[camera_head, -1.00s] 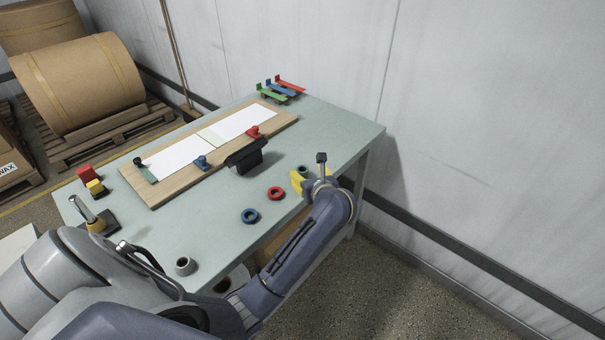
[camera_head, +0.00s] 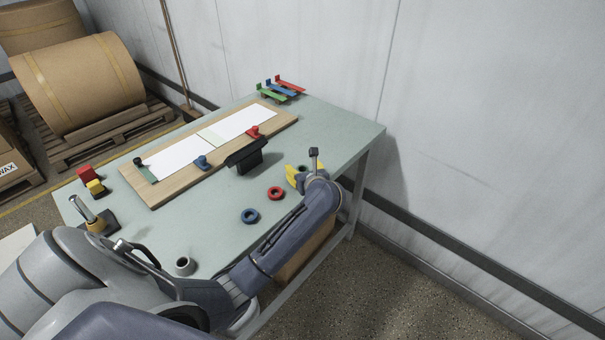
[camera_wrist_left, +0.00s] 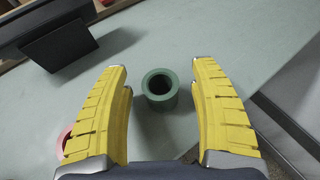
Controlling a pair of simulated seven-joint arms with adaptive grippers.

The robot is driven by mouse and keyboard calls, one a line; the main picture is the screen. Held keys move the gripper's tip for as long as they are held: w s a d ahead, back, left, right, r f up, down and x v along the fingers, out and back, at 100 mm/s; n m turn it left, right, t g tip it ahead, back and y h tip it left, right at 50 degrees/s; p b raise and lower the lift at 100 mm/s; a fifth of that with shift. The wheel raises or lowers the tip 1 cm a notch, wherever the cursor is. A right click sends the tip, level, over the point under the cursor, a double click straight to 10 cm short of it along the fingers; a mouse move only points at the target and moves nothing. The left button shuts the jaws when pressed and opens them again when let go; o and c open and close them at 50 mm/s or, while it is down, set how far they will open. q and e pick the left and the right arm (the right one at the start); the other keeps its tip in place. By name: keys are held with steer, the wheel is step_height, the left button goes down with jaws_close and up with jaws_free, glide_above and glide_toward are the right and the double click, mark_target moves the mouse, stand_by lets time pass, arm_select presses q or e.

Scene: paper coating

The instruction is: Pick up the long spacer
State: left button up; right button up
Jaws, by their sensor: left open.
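A green hollow cylindrical spacer (camera_wrist_left: 160,103) stands upright on the table in the left wrist view, its dark hole facing up at me. My left gripper (camera_wrist_left: 161,70) is open, with one yellow finger on each side of the spacer and a gap on both sides. In the head view my left gripper (camera_head: 297,174) is over the right part of the table, and the green spacer is mostly hidden there. A blue ring (camera_head: 250,216), a red ring (camera_head: 276,193) and a grey hollow cylinder (camera_head: 184,266) lie apart from it. My right gripper is not in view.
A black block-like holder (camera_head: 247,158) stands left of the gripper, beside the wooden board (camera_head: 170,190) with white paper. Coloured pieces (camera_head: 280,88) sit at the far corner. The table's right edge and wall are close to the gripper.

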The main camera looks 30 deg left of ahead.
arm_select(q)
steer(key=c, duration=1.3)
steer(key=shift+r, duration=0.1)
